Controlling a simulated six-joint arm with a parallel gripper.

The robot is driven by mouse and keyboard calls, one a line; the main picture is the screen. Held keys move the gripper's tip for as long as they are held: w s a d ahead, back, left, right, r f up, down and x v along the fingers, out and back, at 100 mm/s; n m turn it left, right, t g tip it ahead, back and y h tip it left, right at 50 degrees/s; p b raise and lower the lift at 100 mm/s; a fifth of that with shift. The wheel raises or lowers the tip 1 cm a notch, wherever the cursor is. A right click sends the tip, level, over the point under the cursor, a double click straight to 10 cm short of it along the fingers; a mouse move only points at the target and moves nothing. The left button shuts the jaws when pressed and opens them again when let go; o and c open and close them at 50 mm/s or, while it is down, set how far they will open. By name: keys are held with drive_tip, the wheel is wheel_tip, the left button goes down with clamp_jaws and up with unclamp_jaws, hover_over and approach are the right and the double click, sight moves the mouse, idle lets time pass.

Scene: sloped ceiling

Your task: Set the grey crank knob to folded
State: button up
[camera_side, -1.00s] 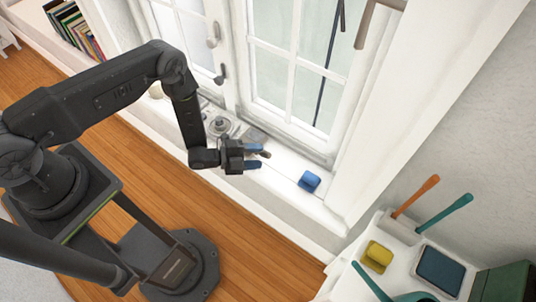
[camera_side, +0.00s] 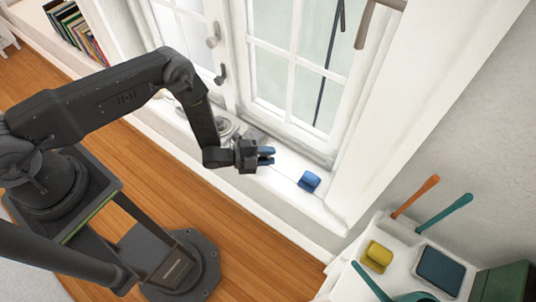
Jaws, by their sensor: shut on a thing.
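I cannot tell the crank arm's angle.
A blue block-like thing (camera_side: 309,181) sits on the sill right of my gripper. A round grey item (camera_side: 228,127) is partly hidden behind my arm. At lower right, a white surface holds a yellow sponge (camera_side: 377,257) and brushes. Window handles (camera_side: 221,75) stick out above.

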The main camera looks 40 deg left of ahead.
clamp_jaws()
drive_tip(key=shift+d+f+m+g+y, duration=0.1)
drive_tip(key=shift+f+m+g+y, duration=0.45)
drive_tip(key=shift+m+y, duration=0.45)
drive_tip(key=o, duration=0.6)
unclamp_jaws()
drive_tip(key=shift+o, duration=0.2)
drive_tip(key=v, duration=1.3)
drive_tip(key=shift+s+a+r, duration=0.15)
drive_tip(key=shift+s+a, duration=0.05)
drive_tip(key=shift+s, duration=0.1)
